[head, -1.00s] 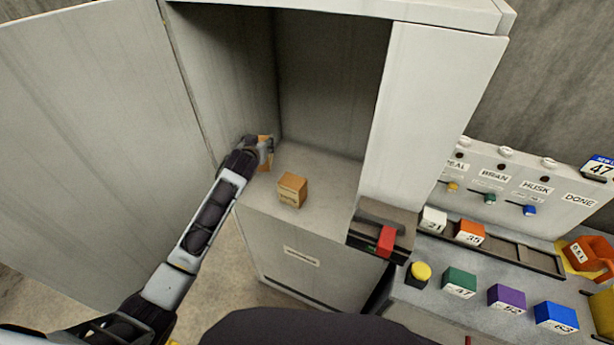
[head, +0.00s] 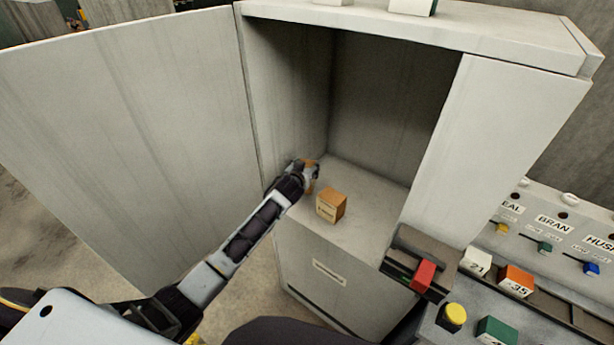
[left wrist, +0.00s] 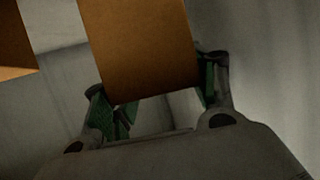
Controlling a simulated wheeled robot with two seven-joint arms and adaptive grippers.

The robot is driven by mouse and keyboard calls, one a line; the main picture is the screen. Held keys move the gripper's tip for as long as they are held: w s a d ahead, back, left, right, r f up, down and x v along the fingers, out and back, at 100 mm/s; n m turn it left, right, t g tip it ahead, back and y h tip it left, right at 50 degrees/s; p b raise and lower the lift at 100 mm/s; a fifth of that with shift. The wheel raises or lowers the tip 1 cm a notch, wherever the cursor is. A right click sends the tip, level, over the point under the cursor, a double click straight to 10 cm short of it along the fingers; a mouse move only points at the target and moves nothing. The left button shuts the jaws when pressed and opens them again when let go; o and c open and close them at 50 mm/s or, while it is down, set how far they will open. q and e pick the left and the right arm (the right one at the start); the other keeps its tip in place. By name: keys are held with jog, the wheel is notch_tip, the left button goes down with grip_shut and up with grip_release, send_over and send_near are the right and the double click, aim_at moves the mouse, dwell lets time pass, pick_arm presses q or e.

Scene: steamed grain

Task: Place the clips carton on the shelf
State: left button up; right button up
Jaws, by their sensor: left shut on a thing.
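My left gripper (head: 308,172) reaches into the open cabinet, near its left inner wall. It is shut on a brown carton (left wrist: 138,50); in the head view only a small orange-brown part of it shows by the fingers. In the left wrist view the carton sits between the two green-padded fingers. I cannot read a label on it or tell whether it touches the shelf. A second brown carton (head: 331,206) with a small label stands on the cabinet shelf (head: 372,188), right of the gripper. My right gripper is not in view.
The cabinet door (head: 130,140) stands wide open at the left. A dark device with a red block (head: 423,275) is at the shelf's right front. A console with coloured blocks and a yellow button (head: 452,316) is at the right. Shelf space behind the standing carton is clear.

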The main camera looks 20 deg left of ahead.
pick_arm(q)
jog(key=shift+f, duration=0.2)
jog(key=shift+f, duration=1.8)
jog(key=shift+f, duration=0.1)
jog(key=o, duration=1.6)
jog(key=shift+s, duration=0.1)
jog(key=shift+v, duration=5.95)
jog(key=shift+d, duration=0.1)
